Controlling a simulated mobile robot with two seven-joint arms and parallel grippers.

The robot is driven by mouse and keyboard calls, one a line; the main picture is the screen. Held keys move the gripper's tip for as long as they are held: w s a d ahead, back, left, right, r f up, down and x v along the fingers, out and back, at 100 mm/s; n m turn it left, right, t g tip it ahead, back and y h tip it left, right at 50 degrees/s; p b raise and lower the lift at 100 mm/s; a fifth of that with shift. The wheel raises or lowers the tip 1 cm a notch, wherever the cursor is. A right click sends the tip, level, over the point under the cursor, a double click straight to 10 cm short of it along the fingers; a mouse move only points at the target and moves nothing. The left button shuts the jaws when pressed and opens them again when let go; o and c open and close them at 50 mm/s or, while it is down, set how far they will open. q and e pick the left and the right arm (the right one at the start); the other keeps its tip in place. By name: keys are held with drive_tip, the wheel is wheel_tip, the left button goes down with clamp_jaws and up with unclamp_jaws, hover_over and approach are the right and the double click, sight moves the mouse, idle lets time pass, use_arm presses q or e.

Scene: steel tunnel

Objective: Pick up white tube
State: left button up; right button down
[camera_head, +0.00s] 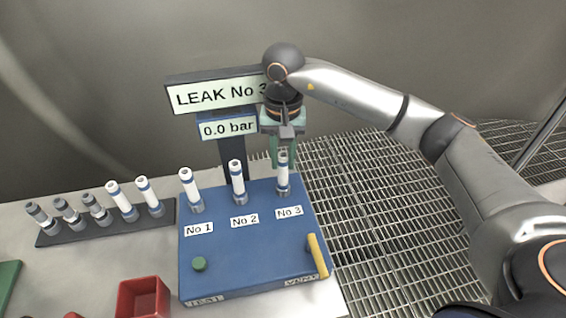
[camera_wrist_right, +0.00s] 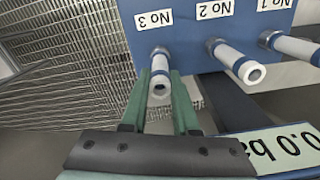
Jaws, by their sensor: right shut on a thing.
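Three white tubes with blue bands stand in the blue test block (camera_head: 240,262): one at No 1 (camera_head: 190,187), one at No 2 (camera_head: 238,180) and one at No 3 (camera_head: 283,182). My right gripper (camera_head: 283,160) has its green fingers shut on the No 3 tube near its top. In the right wrist view the No 3 tube (camera_wrist_right: 160,82) sits between the fingers, its lower end at the block. Two more white tubes (camera_head: 122,200) stand in the dark rack (camera_head: 110,230) at the left. My left gripper is not in view.
A sign (camera_head: 215,95) reads LEAK No 3, partly behind my right arm; the display (camera_head: 228,128) below reads 0.0 bar. The rack also holds several grey fittings. A red bin (camera_head: 143,300), green button (camera_head: 199,264) and yellow lever (camera_head: 317,256) are in front. Grating lies to the right.

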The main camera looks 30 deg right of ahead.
wheel_tip(320, 180, up, 3)
drive_tip(key=shift+f+b, duration=0.1)
drive_tip(key=shift+b, duration=0.2)
drive_tip(key=s+a+r, duration=0.7)
drive_tip(key=s+r, duration=0.3)
drive_tip(key=s, duration=0.1)
drive_tip(key=shift+s+a, duration=0.35)
drive_tip(key=shift+s, duration=0.05)
idle(0.4)
